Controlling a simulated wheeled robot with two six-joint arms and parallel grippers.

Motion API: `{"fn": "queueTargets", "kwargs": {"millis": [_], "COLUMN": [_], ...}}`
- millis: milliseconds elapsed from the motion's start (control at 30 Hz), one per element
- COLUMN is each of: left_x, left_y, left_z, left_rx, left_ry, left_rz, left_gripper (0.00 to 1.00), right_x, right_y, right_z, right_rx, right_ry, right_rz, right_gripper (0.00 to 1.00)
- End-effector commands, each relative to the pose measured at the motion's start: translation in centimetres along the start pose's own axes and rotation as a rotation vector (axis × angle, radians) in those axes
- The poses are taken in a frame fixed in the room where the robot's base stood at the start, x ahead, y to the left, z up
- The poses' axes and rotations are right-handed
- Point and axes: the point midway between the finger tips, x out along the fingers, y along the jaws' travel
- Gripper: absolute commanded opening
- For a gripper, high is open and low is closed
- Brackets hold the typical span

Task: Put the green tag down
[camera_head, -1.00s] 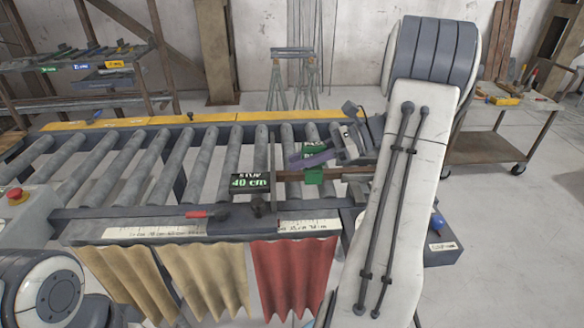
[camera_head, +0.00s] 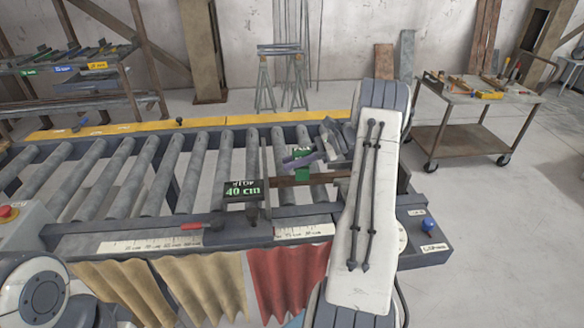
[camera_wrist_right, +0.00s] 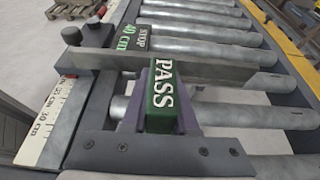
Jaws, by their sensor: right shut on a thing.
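The green tag (camera_wrist_right: 160,95) reads PASS in the right wrist view. It sits between the purple fingers of my right gripper (camera_wrist_right: 160,115), which is shut on it. In the head view the tag (camera_head: 302,173) shows partly beside the right gripper (camera_head: 301,160), above the rollers at the right end of the conveyor, near a brown bar (camera_head: 330,177). I cannot tell whether the tag touches the bar. The tag is just right of the stop plate and its STOP 40 cm sign (camera_head: 243,190). My left gripper is out of view.
The stop plate (camera_wrist_right: 185,66) stands close beyond the tag in the wrist view. A ruler strip (camera_head: 303,231) runs along the conveyor's front rail. A red-handled lever (camera_head: 195,226) is on that rail. Bare rollers (camera_head: 150,175) lie to the left. A tool cart (camera_head: 460,135) stands back right.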

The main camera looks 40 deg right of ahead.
Motion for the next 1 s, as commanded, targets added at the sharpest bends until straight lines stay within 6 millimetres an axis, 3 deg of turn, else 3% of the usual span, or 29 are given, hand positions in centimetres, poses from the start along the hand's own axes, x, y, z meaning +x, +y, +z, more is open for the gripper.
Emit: {"fn": "queueTargets", "kwargs": {"millis": [200, 867, 900, 967, 1000], "left_x": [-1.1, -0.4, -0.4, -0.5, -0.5], "left_y": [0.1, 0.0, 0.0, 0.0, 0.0], "left_z": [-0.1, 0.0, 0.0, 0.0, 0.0], "left_rx": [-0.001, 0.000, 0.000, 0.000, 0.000], "left_ry": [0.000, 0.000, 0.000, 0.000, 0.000], "left_rz": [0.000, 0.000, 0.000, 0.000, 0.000], "left_gripper": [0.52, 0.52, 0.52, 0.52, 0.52], "right_x": [1.0, 1.6, 1.6, 1.5, 1.5], "right_y": [0.1, 0.1, 0.1, 0.1, 0.1], "right_z": [-2.4, -3.8, -3.7, -3.7, -3.7], "right_rx": [0.002, 0.000, 0.000, 0.000, 0.000], "right_ry": [-0.001, 0.000, 0.000, 0.000, 0.000], "right_rz": [0.000, 0.000, 0.000, 0.000, 0.000], "right_gripper": [0.00, 0.00, 0.35, 0.57, 0.57]}}
